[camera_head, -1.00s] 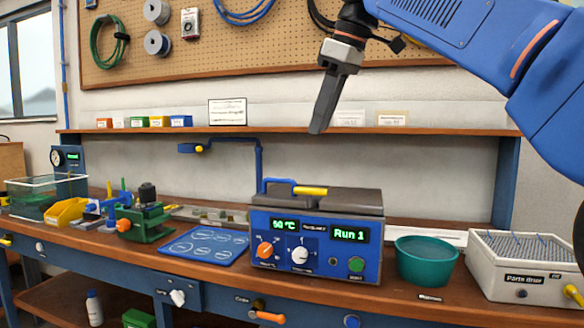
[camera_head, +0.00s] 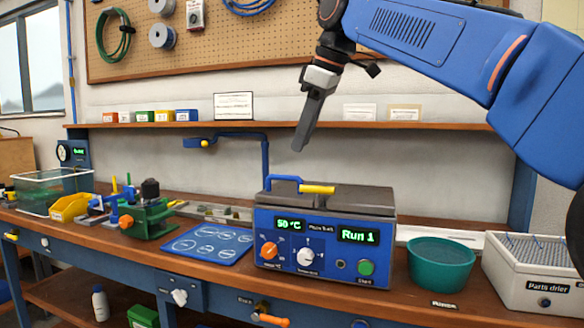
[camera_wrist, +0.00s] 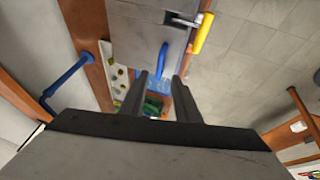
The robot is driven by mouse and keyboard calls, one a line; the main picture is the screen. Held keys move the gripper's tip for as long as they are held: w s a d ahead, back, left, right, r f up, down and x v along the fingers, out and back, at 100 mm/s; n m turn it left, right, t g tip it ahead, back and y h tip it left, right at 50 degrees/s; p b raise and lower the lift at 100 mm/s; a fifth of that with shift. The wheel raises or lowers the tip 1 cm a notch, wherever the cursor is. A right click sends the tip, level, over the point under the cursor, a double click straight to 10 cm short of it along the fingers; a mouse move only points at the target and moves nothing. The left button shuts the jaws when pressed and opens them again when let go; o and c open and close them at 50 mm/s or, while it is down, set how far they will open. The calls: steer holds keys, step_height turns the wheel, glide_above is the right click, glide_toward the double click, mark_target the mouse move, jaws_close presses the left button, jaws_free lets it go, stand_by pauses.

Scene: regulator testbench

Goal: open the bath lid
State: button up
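The bath (camera_head: 325,262) is a blue box with lit displays and knobs, on the bench at centre. Its dark grey lid (camera_head: 358,198) lies closed on top. A blue handle (camera_head: 284,179) rises at the left of the lid, and a yellow bar (camera_head: 317,189) lies near its front edge. My gripper (camera_head: 300,147) hangs above and behind the bath, apart from it. In the wrist view its two fingers (camera_wrist: 160,80) are parted with nothing between them. The lid (camera_wrist: 135,35), blue handle (camera_wrist: 163,60) and yellow bar (camera_wrist: 204,33) show beyond the fingertips.
A blue mat (camera_head: 207,244) and a green fixture (camera_head: 147,217) lie left of the bath. A teal bowl (camera_head: 441,270) and a parts drier (camera_head: 530,285) stand to the right. A blue pipe (camera_head: 265,150) rises behind the bath, below a shelf (camera_head: 420,125).

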mark_target(292, 177)
steer(key=x, duration=0.8)
steer(key=shift+f, duration=0.1)
jaws_close()
